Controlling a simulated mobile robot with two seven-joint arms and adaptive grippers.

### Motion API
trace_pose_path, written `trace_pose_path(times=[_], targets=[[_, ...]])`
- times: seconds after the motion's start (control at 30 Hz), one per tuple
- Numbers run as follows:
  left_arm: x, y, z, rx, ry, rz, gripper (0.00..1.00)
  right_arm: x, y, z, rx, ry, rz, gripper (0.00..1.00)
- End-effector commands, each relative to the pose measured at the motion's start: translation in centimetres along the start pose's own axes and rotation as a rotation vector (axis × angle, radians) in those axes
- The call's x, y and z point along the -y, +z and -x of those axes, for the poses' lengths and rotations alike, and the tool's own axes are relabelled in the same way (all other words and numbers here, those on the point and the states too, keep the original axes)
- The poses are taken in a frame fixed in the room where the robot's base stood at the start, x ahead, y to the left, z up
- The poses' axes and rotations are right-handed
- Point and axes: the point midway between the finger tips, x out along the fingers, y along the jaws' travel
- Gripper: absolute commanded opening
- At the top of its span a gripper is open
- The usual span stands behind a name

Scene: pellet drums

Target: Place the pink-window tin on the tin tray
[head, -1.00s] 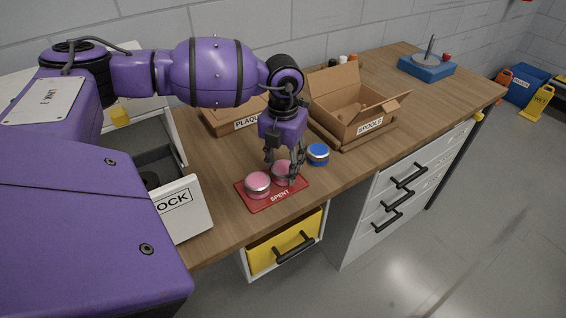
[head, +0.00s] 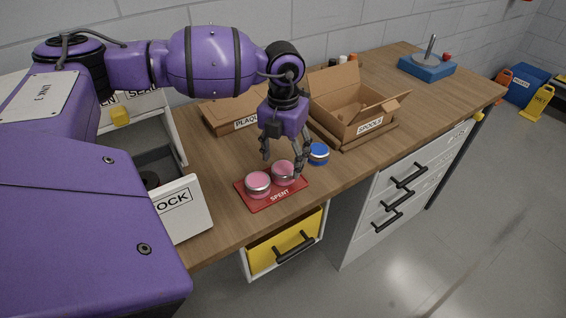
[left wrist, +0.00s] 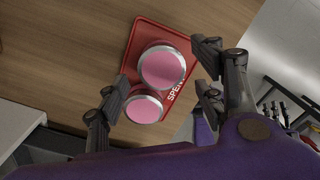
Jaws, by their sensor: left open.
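Two pink-topped tins with silver rims sit upright side by side on the red tray marked SPENT (head: 262,206). The right tin (head: 283,172) is under my left gripper (head: 283,162). The left tin (head: 258,184) is beside it. My left gripper is open, its fingers above and about the right tin, holding nothing. In the left wrist view the right tin (left wrist: 163,69) shows between the open fingers, and the left tin (left wrist: 142,108) is partly behind it. I cannot tell whether a finger touches a tin. My right gripper is not in view.
A blue-topped tin (head: 318,154) stands just right of the tray. An open cardboard box marked SPOOLS (head: 371,126) and a PLAQUES box (head: 218,122) stand behind. The right bench top is mostly clear.

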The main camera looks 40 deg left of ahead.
Motion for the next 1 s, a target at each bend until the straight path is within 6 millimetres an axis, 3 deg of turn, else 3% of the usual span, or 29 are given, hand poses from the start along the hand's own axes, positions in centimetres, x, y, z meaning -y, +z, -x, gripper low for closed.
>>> trace_pose_path(times=[0.2,0.43,0.6,1.0], targets=[[0.0,0.1,4.9,0.003,0.0,0.0,0.62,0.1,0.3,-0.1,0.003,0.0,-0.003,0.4],[0.0,0.1,8.6,0.001,0.0,0.0,0.62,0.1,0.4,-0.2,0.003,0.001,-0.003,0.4],[0.0,0.0,9.6,-0.002,0.002,0.0,0.62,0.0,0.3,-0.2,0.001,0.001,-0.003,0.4],[0.0,0.0,9.7,-0.001,0.001,0.0,0.62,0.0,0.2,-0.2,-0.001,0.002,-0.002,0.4]])
